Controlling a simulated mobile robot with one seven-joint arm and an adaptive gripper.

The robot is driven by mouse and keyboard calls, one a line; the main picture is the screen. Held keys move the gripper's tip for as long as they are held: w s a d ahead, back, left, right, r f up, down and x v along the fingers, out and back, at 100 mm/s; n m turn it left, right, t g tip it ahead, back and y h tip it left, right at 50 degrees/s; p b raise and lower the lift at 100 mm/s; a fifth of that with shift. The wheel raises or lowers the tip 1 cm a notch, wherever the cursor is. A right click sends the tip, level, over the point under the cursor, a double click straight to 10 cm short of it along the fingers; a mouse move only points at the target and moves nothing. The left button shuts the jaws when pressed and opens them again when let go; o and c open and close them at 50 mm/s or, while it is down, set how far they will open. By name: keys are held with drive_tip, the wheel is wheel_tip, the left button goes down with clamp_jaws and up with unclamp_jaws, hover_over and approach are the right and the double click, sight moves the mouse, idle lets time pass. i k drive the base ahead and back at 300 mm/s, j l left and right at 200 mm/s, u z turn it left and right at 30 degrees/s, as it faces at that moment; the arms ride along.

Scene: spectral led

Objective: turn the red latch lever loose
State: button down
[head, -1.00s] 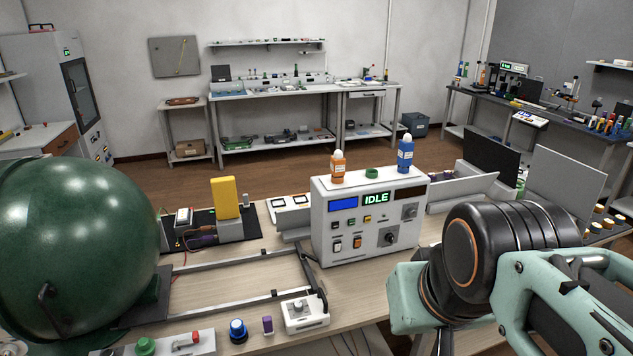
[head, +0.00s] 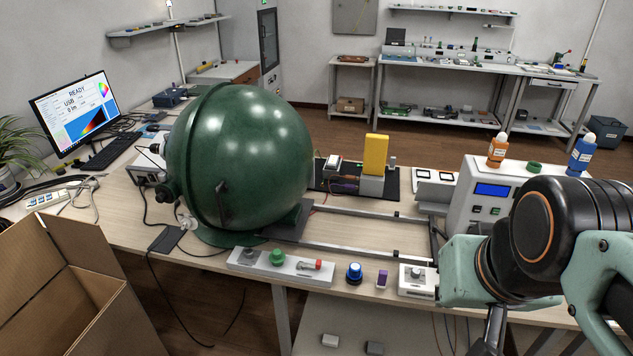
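A small red piece (head: 316,264), which looks like the red latch lever, lies on a pale bar (head: 238,262) at the bench's front edge, below the big green sphere (head: 250,150). A silver part sits beside it, and a green knob (head: 278,257) and a grey knob are on the same bar to its left. It is too small to tell how the lever is turned. My gripper (head: 492,335) shows only partly at the bottom right, below my wrist, well to the right of the lever and apart from it. Its fingertips are cut off or hidden.
A blue knob (head: 354,273), a purple block (head: 382,279) and a white box (head: 416,281) stand between the bar and my arm. Metal rails (head: 350,249) lie behind them. A white instrument box (head: 478,200) is behind my wrist. An open cardboard box (head: 75,300) is at lower left.

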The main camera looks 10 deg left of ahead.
sight(318, 266)
drive_tip(key=u, duration=0.7)
drive_tip(key=i+j+z, duration=0.15)
drive_tip(key=j+z, duration=0.1)
drive_tip(key=j, duration=0.2)
drive_tip(key=i+z, duration=0.1)
drive_tip(key=z, duration=0.2)
drive_tip(key=k+l+z, duration=0.1)
drive_tip(key=l+z, duration=0.15)
drive_tip(key=z, duration=0.15)
drive_tip(key=l+z, duration=0.35)
drive_tip(key=u, duration=1.3)
drive_tip(key=k+j+z, duration=0.1)
drive_tip(key=j, duration=0.2)
drive_tip(key=j+z, duration=0.1)
drive_tip(key=j, duration=0.2)
drive_tip(key=k+j+z, duration=0.15)
drive_tip(key=j, duration=0.1)
